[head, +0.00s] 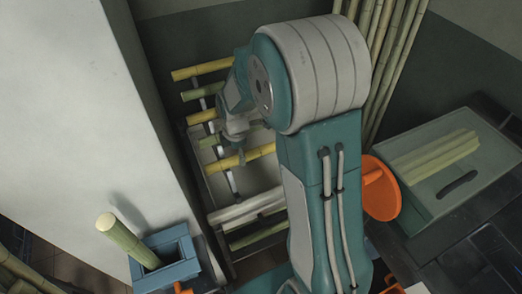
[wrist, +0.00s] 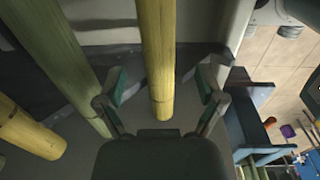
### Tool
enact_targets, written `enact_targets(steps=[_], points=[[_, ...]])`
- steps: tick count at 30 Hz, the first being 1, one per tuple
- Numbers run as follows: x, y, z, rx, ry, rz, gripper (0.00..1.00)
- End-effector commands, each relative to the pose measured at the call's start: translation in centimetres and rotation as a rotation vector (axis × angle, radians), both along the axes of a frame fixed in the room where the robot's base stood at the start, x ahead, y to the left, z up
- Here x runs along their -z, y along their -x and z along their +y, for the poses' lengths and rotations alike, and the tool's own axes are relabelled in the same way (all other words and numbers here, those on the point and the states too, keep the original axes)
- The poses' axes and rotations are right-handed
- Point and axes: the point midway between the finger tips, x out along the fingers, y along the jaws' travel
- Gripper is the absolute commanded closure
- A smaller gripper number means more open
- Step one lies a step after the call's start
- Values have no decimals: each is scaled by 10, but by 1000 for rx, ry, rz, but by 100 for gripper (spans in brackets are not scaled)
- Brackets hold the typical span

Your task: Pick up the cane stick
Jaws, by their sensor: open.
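Several yellow and green cane sticks lie across a pale rack at left centre in the head view, including a yellow cane stick (head: 258,153) beside my gripper (head: 240,128). In the wrist view my gripper (wrist: 162,84) is open, and a yellow cane stick (wrist: 157,45) lies between its fingers, with gaps on both sides. A green cane stick (wrist: 62,65) runs to the left of it, passing behind the left finger. Another yellow cane stick (wrist: 30,130) shows at the lower left. My arm hides part of the rack in the head view.
A blue square holder (head: 180,258) has a cane piece (head: 128,240) standing tilted in it. Tall canes (head: 395,65) lean behind my arm. A white wall (head: 75,110) borders the left.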

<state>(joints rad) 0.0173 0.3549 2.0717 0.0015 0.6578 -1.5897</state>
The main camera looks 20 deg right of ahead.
Motion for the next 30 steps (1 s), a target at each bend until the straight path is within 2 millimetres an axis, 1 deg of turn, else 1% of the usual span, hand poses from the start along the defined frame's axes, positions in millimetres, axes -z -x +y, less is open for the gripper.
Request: enact_targets(steps=[1,3,6,13,14,15,17,18,19,20,30], points=[[9,-2,-1,1,0,4,13],[19,-2,-1,0,0,2,13],[26,-3,-1,0,0,1,13],[27,-3,-1,0,0,-2,13],[27,-3,-1,0,0,-1,21],[27,-3,-1,0,0,-1,39],[27,-3,-1,0,0,-1,66],[27,-3,-1,0,0,-1,84],[27,-3,-1,0,0,-1,97],[27,-3,-1,0,0,-1,100],[27,-4,-1,0,0,-3,100]])
